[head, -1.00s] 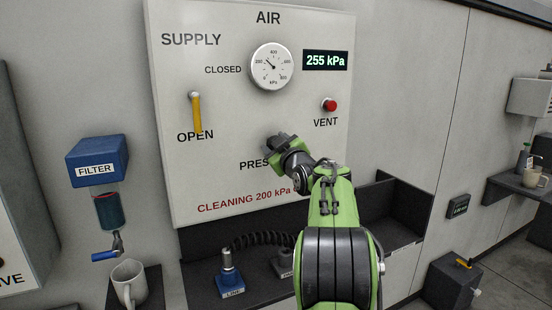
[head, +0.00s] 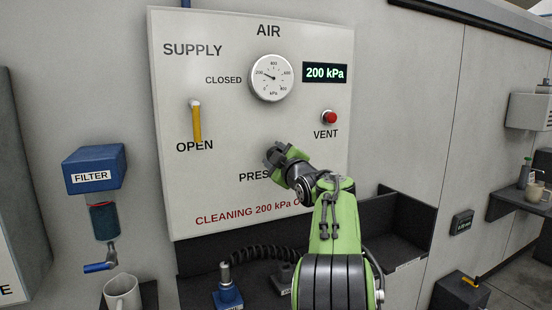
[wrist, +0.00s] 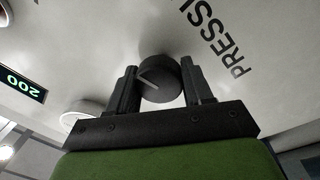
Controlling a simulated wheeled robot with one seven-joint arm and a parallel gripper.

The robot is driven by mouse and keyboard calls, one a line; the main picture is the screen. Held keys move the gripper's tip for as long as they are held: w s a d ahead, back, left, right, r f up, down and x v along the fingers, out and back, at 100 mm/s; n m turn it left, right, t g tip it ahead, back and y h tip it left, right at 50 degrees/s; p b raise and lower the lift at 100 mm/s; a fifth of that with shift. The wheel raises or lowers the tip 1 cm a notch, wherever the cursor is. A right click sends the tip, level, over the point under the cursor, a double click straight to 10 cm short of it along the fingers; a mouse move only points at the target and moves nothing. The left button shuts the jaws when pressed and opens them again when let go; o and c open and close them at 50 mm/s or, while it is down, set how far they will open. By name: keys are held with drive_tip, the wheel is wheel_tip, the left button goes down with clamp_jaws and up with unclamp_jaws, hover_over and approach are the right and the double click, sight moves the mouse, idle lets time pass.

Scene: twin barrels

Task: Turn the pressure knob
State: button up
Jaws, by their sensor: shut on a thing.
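The pressure knob (wrist: 160,79) is a dark round knob with a light pointer line, on the white AIR panel (head: 180,120). In the wrist view my gripper (wrist: 160,88) has one finger on each side of it and is shut on it. In the head view my gripper (head: 275,153) is at the panel above the partly covered PRESSURE label (head: 254,177), and it hides the knob. The digital display (head: 325,73) reads 200 kPa. The round gauge (head: 271,78) has its needle near 200.
The yellow supply lever (head: 196,122) points down at OPEN. The red vent button (head: 330,117) is right of the knob area. A blue filter (head: 95,168) hangs at left above a white mug (head: 122,292). A dark tray (head: 405,235) lies below the panel.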

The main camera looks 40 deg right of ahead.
drive_tip(key=o, duration=1)
drive_tip(key=b+v, duration=0.2)
drive_tip(key=v, duration=1.3)
drive_tip(key=shift+s+a+f+b, duration=0.1)
drive_tip(key=shift+s+b, duration=0.2)
drive_tip(key=shift+s, duration=0.1)
